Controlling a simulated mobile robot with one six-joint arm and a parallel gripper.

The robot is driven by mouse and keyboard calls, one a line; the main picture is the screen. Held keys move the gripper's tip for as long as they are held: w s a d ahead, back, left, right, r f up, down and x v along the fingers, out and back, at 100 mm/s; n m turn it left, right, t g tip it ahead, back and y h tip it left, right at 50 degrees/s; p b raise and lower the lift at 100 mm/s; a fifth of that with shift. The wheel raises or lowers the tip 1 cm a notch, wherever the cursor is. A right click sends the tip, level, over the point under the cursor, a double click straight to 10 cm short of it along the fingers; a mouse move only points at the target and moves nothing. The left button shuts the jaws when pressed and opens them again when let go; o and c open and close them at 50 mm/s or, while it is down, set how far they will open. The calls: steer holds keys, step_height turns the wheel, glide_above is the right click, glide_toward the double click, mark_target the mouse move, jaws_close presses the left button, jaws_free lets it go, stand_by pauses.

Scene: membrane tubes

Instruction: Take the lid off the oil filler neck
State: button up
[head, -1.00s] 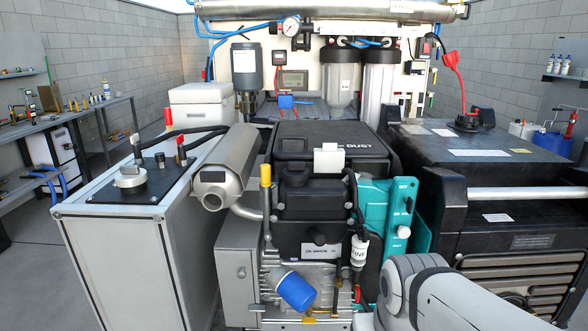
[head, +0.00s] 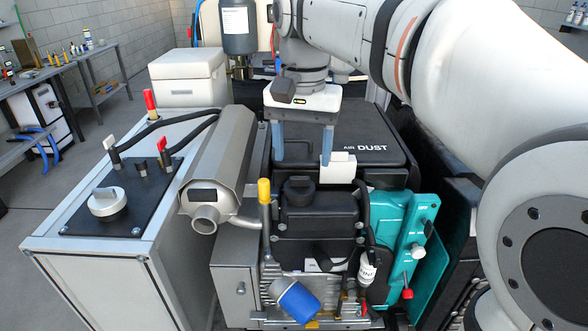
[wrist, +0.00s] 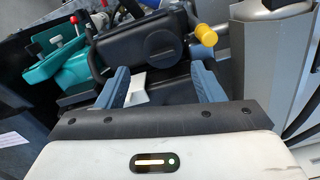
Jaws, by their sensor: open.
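The lid on the oil filler neck (head: 299,191) is a round black cap with a raised grip bar, seated on top of the black engine cover (head: 318,222). In the wrist view the lid (wrist: 161,42) shows near the top centre, beyond my fingertips. My gripper (head: 303,157) points down with its two blue fingers spread and nothing between them. It is above and behind the lid, apart from it. In the wrist view my gripper (wrist: 160,68) is also open. The neck under the lid is hidden.
A yellow-topped rod (head: 264,191) stands just left of the lid. A white block (head: 338,169) is right of it, with a black hose (head: 362,208) beyond. The black "AIR DUST" box (head: 366,147) lies behind. A grey cylinder (head: 214,160) and a teal panel (head: 405,225) flank the engine.

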mark_target(300, 177)
steer(key=shift+a+f+p, duration=0.2)
steer(key=shift+f+p, duration=0.25)
steer(key=shift+f, duration=2.5)
steer(key=shift+c, duration=0.4)
steer(key=c, duration=0.6)
